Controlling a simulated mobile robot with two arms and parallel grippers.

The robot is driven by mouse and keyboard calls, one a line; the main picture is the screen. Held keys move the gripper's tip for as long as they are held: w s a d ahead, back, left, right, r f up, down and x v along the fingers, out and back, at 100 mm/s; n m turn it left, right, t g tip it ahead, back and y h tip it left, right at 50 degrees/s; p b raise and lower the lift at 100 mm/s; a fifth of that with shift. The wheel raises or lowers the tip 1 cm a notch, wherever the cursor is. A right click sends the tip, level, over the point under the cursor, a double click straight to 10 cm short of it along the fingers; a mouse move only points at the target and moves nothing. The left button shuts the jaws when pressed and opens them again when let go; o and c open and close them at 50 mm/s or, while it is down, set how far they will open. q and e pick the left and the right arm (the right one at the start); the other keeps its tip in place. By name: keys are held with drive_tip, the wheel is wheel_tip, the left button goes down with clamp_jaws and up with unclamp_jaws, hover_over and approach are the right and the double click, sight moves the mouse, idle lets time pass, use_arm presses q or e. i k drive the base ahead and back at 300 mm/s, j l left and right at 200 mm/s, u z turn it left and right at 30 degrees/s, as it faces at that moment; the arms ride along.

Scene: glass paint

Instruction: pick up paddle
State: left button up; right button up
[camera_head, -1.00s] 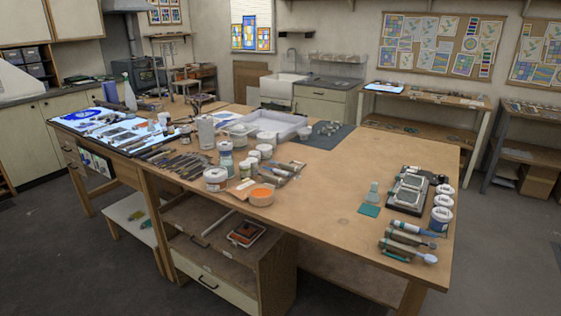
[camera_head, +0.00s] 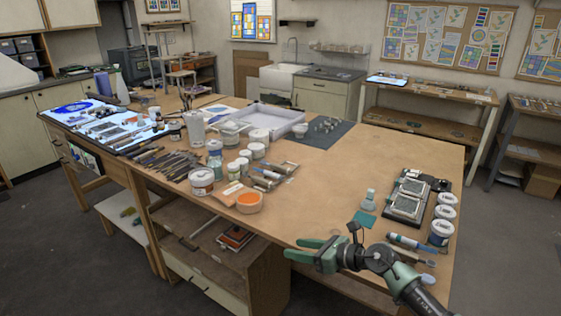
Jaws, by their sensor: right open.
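No paddle can be told apart for sure at this size. Several slim handled tools (camera_head: 409,242) lie at the table's front right corner, and my right arm partly covers them. My left gripper is not in view.
The wooden table (camera_head: 330,190) has wide bare room in its middle. White-lidded jars (camera_head: 441,232) and a dark tray (camera_head: 427,186) stand at the right, near a small bottle (camera_head: 369,200). Jars, brushes and a white tray (camera_head: 291,113) crowd the left half.

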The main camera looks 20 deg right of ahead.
sight(272, 166)
drive_tip(key=i+l, duration=0.25)
drive_tip(key=i, duration=0.2)
drive_tip(key=i+l, duration=0.55)
drive_tip(key=i, duration=0.3)
